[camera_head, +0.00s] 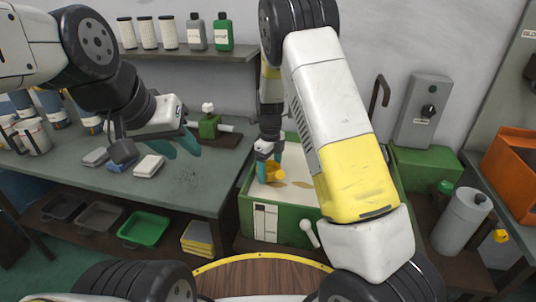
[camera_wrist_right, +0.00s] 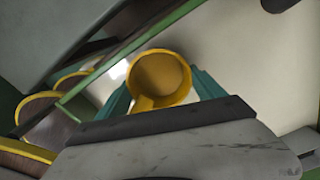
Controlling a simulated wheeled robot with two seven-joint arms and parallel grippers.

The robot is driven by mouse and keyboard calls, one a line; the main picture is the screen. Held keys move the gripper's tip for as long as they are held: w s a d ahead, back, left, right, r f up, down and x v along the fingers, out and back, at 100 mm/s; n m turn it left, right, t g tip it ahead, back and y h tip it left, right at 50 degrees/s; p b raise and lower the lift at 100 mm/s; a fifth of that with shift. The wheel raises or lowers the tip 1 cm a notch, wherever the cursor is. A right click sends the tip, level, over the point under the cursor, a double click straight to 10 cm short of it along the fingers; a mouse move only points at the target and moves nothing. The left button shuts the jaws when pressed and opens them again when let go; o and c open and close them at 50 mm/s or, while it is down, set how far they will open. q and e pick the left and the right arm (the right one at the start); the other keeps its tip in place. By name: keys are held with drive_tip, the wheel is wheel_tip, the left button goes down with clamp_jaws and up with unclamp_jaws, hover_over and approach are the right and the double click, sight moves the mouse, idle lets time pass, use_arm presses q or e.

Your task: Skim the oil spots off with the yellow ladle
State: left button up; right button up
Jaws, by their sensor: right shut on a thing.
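The yellow ladle (camera_head: 273,172) is in my right gripper (camera_head: 264,150), over the pale liquid in the green tank (camera_head: 283,227). In the right wrist view, the teal fingers sit on either side of the ladle (camera_wrist_right: 160,76); its round bowl faces the camera and looks brownish inside, but I cannot tell if it holds oil. A brown oil spot (camera_head: 302,184) shows on the liquid, right of the ladle. My right arm hides part of the tank. My left gripper (camera_head: 178,142) is empty above the left bench, its teal fingers apart.
The left bench (camera_head: 190,187) carries small blocks (camera_head: 149,165) and a green-based device (camera_head: 209,124). A shelf above holds bottles (camera_head: 223,32). A grey canister (camera_head: 462,217) and an orange bin (camera_head: 512,160) stand at the right. Trays (camera_head: 144,228) sit below the bench.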

wheel_tip(320, 180, down, 2)
drive_tip(key=shift+d, duration=0.2)
drive_tip(key=shift+s+d, duration=1.8)
drive_tip(key=shift+d, duration=4.25)
drive_tip(key=shift+s+d, duration=1.75)
drive_tip(key=shift+d, duration=4.25)
wheel_tip(320, 180, up, 12)
